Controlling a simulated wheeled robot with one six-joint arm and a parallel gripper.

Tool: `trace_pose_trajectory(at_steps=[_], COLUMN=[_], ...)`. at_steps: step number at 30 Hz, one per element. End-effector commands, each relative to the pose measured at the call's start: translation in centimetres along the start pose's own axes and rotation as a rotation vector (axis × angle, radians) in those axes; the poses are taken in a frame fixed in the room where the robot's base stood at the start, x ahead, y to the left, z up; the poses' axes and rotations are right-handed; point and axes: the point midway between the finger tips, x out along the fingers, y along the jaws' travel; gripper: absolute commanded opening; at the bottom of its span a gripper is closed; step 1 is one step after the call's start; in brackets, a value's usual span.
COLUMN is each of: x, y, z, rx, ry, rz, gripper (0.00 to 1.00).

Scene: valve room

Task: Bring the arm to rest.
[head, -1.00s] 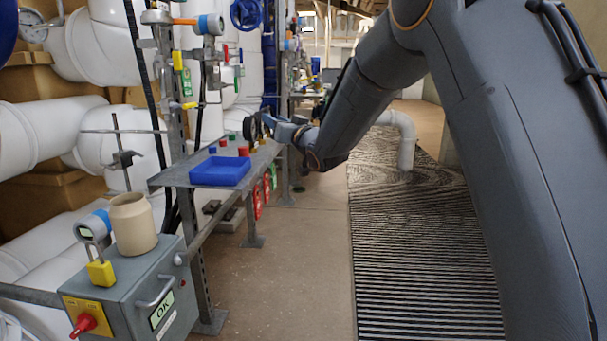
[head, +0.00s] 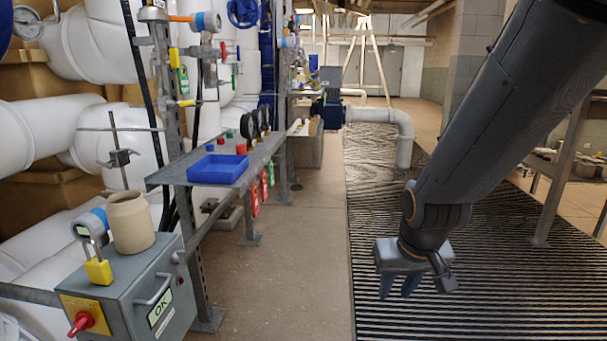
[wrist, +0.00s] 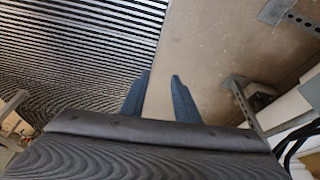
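My gripper (head: 398,286) hangs from my arm at the right of the head view, over the dark ribbed floor mat (head: 440,315). Its fingers point down and are clear of the bench. In the wrist view the two blue-grey fingers (wrist: 158,95) stand apart with bare floor showing between them. The gripper is open and holds nothing.
At left stands a metal bench (head: 200,179) with a blue tray (head: 218,169), small coloured parts and black gauges. A grey box (head: 140,290) with a beige jar (head: 130,222) is at front left. A white pipe elbow (head: 403,135) stands behind my gripper.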

Motion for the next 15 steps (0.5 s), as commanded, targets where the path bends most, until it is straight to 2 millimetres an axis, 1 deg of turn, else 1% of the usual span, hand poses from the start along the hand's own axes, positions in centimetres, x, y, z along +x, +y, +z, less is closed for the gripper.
trace_pose_trajectory(at_steps=[1,5,6,9,15], x=[-0.2,-0.6,-0.7,-0.9,-1.5], y=[0.2,0.6,0.4,-1.6,-5.2], z=[1.5,5.0,5.8,5.8,6.7], rx=[0.004,0.01,0.005,-0.038,-0.116], ry=[-0.031,-0.108,-0.128,-0.133,-0.157], rz=[0.001,-0.001,-0.004,-0.021,-0.051], gripper=[0.28,0.28,0.28,0.28,0.28])
